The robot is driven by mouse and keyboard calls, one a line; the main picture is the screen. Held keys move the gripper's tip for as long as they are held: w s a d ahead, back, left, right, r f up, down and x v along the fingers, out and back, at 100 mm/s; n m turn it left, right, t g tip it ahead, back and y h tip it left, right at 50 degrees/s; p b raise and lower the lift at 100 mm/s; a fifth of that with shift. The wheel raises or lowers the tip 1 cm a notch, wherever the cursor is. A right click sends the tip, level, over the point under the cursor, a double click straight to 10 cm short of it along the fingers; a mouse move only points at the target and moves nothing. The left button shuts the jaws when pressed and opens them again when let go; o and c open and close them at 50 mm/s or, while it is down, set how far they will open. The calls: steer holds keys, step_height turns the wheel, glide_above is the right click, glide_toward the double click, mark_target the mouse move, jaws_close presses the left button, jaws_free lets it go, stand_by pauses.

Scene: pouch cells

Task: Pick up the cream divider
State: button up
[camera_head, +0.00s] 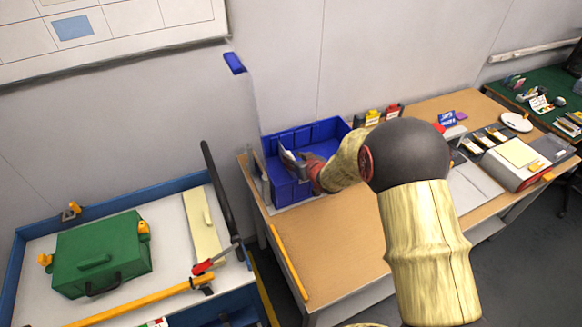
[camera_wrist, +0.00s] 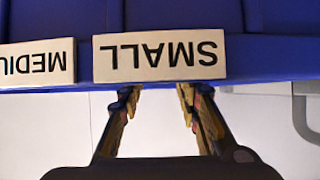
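A cream flat panel (camera_head: 202,230) with a small raised grip lies on the white top of the left bench, right of the green case; it looks like the cream divider. My gripper (camera_head: 291,163) is well to its right, at the blue bin (camera_head: 330,131) on the wooden table. In the wrist view my gripper (camera_wrist: 158,92) is open, with a clear gap between its fingertips and nothing held. The fingertips are at the lower edge of a cream SMALL label (camera_wrist: 160,56) on the blue bin; I cannot tell whether they touch it.
A green case (camera_head: 100,254), a red-handled tool (camera_head: 211,262) and a yellow bar (camera_head: 135,305) lie around the panel. A black upright bar (camera_head: 217,190) stands at the bench's right side. A MEDIUM label (camera_wrist: 38,62) is beside SMALL. The wooden table's front is mostly clear.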

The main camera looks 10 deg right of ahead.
mark_target(291, 155)
steer(key=x, duration=0.3)
steer(key=shift+w+a+f+b, duration=0.1)
steer(key=shift+f+b, duration=0.05)
steer(key=shift+b, duration=0.15)
steer(key=shift+c, duration=1.2)
jaws_close()
